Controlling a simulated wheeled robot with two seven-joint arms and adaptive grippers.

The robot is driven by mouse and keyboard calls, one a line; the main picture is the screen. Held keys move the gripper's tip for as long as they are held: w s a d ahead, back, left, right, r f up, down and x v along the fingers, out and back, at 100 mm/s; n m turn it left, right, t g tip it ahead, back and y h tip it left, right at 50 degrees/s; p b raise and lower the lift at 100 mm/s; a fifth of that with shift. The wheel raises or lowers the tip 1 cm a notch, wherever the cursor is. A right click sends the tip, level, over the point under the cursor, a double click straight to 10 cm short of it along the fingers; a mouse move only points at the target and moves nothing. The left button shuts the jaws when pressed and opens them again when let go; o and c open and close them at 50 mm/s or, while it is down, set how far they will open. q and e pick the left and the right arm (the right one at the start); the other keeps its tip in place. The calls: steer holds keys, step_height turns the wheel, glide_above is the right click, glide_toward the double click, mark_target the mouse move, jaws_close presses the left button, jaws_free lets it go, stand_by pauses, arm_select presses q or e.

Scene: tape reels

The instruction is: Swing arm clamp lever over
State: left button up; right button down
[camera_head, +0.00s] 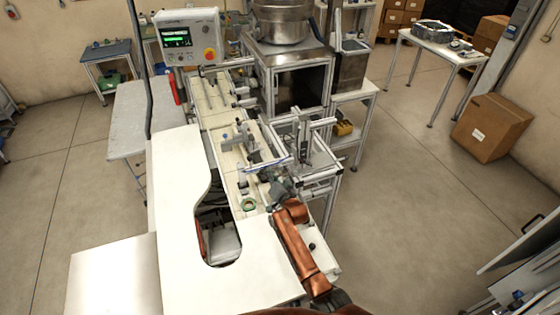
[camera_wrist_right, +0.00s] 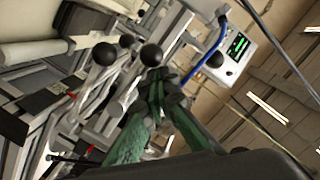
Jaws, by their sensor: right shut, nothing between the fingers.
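My right gripper (camera_head: 282,188) is at the end of the copper-coloured arm, low beside the metal fixture on the right of the bench. In the right wrist view its green and dark fingers (camera_wrist_right: 157,92) are shut with nothing between them. A metal lever with a black ball knob (camera_wrist_right: 151,55) shows just beyond the fingertips; I cannot tell whether they touch. Another black ball knob (camera_wrist_right: 105,54) is to its left, with a smaller one partly behind. I cannot tell which is the clamp lever. In the head view the levers are too small to tell apart. My left gripper is out of view.
A blue curved bar (camera_wrist_right: 216,42) is near the fingers. Metal frames and rails (camera_head: 303,135) crowd the bench's right side. A small green ring (camera_head: 248,205) lies on the bench. The white worktop (camera_head: 178,185) is clear to the left. A control box (camera_head: 188,38) stands behind.

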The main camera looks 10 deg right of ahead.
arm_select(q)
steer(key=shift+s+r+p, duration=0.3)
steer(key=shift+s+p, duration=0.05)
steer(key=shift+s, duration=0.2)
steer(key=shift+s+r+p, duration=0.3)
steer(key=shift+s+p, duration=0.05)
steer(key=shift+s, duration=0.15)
arm_select(e)
steer(key=s+d+r, duration=0.2)
steer(key=s, duration=0.3)
steer(key=s+d+r, duration=0.2)
steer(key=s, duration=0.2)
steer(key=shift+s+d+r, duration=0.25)
steer(key=shift+s+d, duration=0.05)
steer(key=shift+s, duration=0.05)
